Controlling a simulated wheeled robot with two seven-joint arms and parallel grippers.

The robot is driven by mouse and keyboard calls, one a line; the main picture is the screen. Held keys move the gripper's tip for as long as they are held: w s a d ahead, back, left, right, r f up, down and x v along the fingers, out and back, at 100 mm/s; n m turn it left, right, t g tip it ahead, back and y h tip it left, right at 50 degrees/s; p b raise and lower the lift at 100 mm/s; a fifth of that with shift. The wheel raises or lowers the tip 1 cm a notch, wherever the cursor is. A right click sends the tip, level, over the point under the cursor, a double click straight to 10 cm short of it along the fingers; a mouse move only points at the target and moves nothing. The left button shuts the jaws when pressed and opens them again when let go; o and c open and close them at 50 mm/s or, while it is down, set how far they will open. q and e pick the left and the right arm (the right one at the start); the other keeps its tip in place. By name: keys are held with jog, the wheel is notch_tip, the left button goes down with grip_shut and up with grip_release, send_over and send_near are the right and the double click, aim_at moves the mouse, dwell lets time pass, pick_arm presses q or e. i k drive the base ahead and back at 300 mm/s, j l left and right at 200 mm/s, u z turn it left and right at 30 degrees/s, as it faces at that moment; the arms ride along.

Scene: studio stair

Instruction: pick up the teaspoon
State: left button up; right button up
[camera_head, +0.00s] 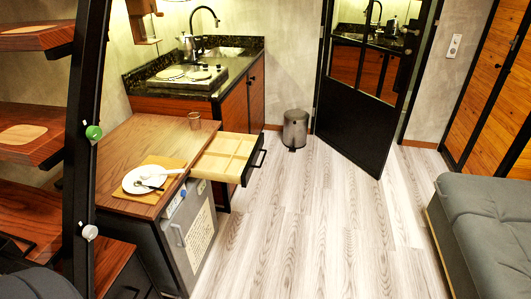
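A small spoon (149,186), which looks like the teaspoon, lies on a white plate (131,186). Its dark shape is small, so its exact outline is hard to tell. Another pale, slim handle-like thing (173,171) reaches over the plate's right side. The plate rests on a tan board or mat (165,161) on the wooden counter (125,143). Neither of my grippers is in view.
An open drawer (226,156) with compartments juts out right of the counter. A small glass (194,120) stands near the counter's back edge. Stair treads (30,142) and a black post (84,190) stand at left. The floor (320,220) is clear up to the grey sofa (490,225).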

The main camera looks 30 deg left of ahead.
aim_at(138, 183)
jog(key=u, duration=2)
jog(key=i+l+u, duration=0.15)
jog(key=l+u, duration=0.25)
jog(key=l, duration=0.45)
jog(key=l+u, duration=0.45)
jog(key=l, duration=1.5)
jog(key=k+l, duration=0.15)
jog(key=l, duration=0.95)
jog(key=i+u, duration=0.05)
